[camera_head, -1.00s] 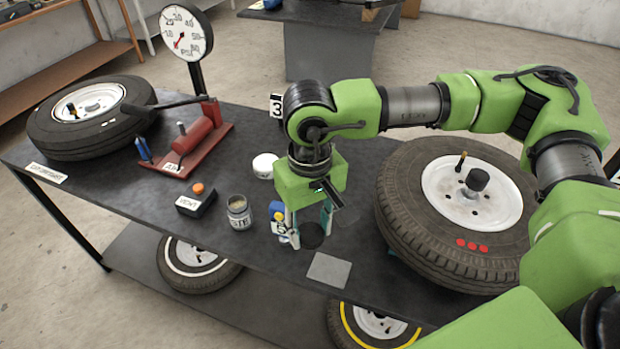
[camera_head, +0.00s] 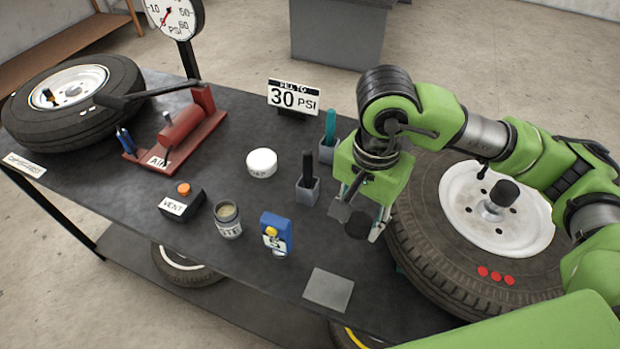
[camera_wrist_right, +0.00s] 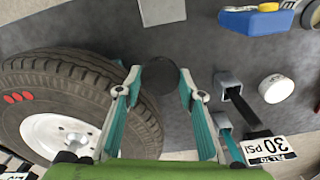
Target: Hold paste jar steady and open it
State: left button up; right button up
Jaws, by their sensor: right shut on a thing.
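My right gripper (camera_head: 360,222) is well right of the jar, beside the large tyre. It is shut on a black round disc (camera_head: 357,224), which shows between the fingertips in the right wrist view (camera_wrist_right: 159,76). My left gripper is not in view.
The large tyre (camera_head: 430,250) is close to my right gripper. A red air pump (camera_head: 180,140) is at the left.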

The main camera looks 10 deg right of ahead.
jog(key=shift+w+f+m, duration=0.2)
jog(key=shift+f+m, duration=0.05)
jog(key=shift+m, duration=0.45)
jog(key=w+d+f+p, duration=0.3)
jog(key=w, duration=0.5)
jog(key=p, duration=0.2)
send_over(356, 207)
jog(key=s, duration=0.1)
jog(key=f, duration=0.5)
jog(key=shift+a+f, duration=0.2)
jog(key=shift+a, duration=0.1)
jog(key=shift+w+d+f+p, duration=0.15)
jog(key=shift+w+f, duration=0.1)
jog(key=shift+f, duration=0.15)
jog(key=shift+w+d+f+p, duration=0.15)
jog(key=shift+w+f, duration=0.1)
jog(key=shift+f, duration=0.15)
notch_tip(356, 207, down, 2)
jog(key=shift+a+f+p, duration=0.1)
jog(key=shift+p, duration=0.8)
jog(key=shift+f, duration=0.5)
jog(key=o, duration=0.8)
jog(key=shift+b, duration=0.3)
jog(key=o, duration=0.4)
jog(key=shift+r, duration=0.1)
